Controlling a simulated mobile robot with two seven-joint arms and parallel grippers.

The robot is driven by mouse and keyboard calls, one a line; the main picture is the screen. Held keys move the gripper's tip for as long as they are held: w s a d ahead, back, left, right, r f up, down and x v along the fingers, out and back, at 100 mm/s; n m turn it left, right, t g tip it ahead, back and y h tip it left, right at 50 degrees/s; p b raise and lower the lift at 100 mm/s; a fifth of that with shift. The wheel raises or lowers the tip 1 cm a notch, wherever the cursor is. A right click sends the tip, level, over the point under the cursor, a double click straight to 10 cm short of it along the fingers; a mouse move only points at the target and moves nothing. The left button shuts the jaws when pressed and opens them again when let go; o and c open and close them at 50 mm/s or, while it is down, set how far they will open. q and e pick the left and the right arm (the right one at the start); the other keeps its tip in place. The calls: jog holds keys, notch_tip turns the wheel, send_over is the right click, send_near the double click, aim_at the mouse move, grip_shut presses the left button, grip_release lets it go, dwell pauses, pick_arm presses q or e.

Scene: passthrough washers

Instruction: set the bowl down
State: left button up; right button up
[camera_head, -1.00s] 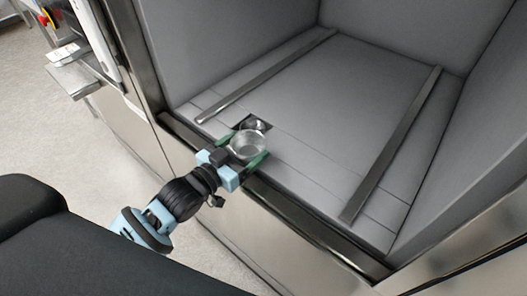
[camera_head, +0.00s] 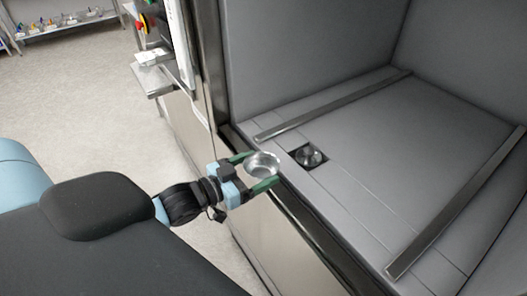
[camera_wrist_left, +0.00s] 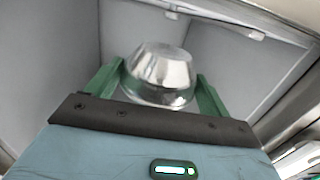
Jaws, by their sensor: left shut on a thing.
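A small shiny metal bowl (camera_head: 262,164) is held between the green fingers of my left gripper (camera_head: 261,170). In the head view it is over the front edge of the washer chamber, left of the round drain. In the left wrist view the bowl (camera_wrist_left: 161,73) sits between the two green fingers of my left gripper (camera_wrist_left: 160,90), with the grey chamber walls behind it. The left gripper is shut on the bowl. My right gripper is not in view.
The grey washer chamber floor (camera_head: 375,140) is bare apart from two metal rails (camera_head: 335,103) and a drain (camera_head: 308,156) in a dark recess. A small metal shelf (camera_head: 153,79) with a white item is on the outside at the left. The open floor (camera_head: 75,85) lies farther left.

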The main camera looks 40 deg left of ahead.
pick_arm(q)
jog(key=s+d+r+n+t+y+p, duration=0.1)
jog(key=s+d+r+n+y+p, duration=0.2)
jog(key=s+d+r+y+p, duration=0.2)
jog(key=s+d+r+p, duration=0.1)
jog(key=s+d+r, duration=0.2)
jog(key=s+r, duration=0.1)
jog(key=shift+s+r+n+y+p, duration=0.3)
jog(key=shift+s+n, duration=0.1)
jog(key=shift+s, duration=0.1)
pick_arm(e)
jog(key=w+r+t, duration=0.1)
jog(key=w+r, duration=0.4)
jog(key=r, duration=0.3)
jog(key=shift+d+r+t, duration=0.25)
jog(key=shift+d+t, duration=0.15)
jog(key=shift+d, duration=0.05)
